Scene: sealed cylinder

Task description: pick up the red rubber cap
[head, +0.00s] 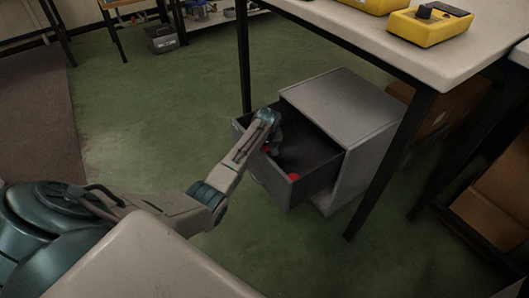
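A small red round object (293,177), which looks like the red rubber cap, lies in the front corner of an open drawer (318,178). A second small patch of red (266,148) shows beside my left gripper; I cannot tell what it is. My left arm comes in from the left and reaches over the drawer's front. My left gripper (275,142) is at the drawer's left part, left of and beyond the red object and apart from it. Its fingers are small and dark, partly hidden by the wrist. My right gripper is not in view.
The drawer belongs to a grey cabinet (340,105) on the green floor (160,90). A white table (350,25) with yellow devices (430,28) overhangs it; a dark table leg (392,165) stands to the right. Cardboard boxes (503,195) are at right. Floor left of the drawer is clear.

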